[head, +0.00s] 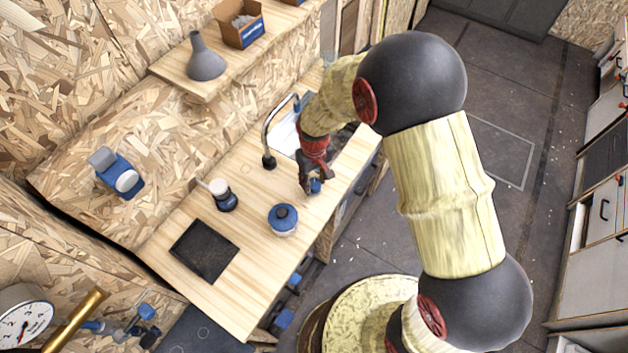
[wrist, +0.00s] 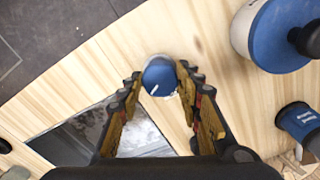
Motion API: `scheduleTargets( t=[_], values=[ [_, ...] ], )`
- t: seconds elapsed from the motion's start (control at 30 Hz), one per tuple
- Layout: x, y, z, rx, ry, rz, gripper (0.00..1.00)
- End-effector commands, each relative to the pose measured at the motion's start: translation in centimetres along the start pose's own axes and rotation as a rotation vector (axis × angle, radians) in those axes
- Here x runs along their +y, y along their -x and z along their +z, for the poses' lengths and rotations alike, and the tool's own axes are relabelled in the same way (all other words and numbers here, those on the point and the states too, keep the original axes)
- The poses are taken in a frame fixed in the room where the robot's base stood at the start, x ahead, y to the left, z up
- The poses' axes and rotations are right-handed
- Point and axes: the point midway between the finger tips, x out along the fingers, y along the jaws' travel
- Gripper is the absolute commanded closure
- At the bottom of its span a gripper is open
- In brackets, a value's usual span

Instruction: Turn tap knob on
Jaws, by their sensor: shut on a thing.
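The tap knob (wrist: 159,76) is a round blue knob with a white mark line, set on the wooden counter beside the sink. My gripper (wrist: 157,80) has its two fingers on either side of it in the wrist view, shut on it from above. In the head view, my gripper (head: 311,187) reaches down to the counter at the knob (head: 315,186), which is partly hidden by the fingers. The curved metal tap (head: 268,135) stands behind, over the sink (head: 287,137). The sink basin (wrist: 142,136) also shows below the knob in the wrist view.
A blue-lidded pot (head: 283,219) stands on the counter left of my gripper. The floor at right is clear.

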Motion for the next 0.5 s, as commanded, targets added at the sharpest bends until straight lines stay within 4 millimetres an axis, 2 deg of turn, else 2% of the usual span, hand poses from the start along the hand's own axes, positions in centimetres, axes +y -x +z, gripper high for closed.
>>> scheduleTargets(
  t=[0.2,0.5],
  values=[
    [0.0,0.04,-0.06,0.001,-0.186,0.0,0.9],
    [-0.01,0.03,-0.06,0.001,-0.371,0.0,0.9]
  ],
)
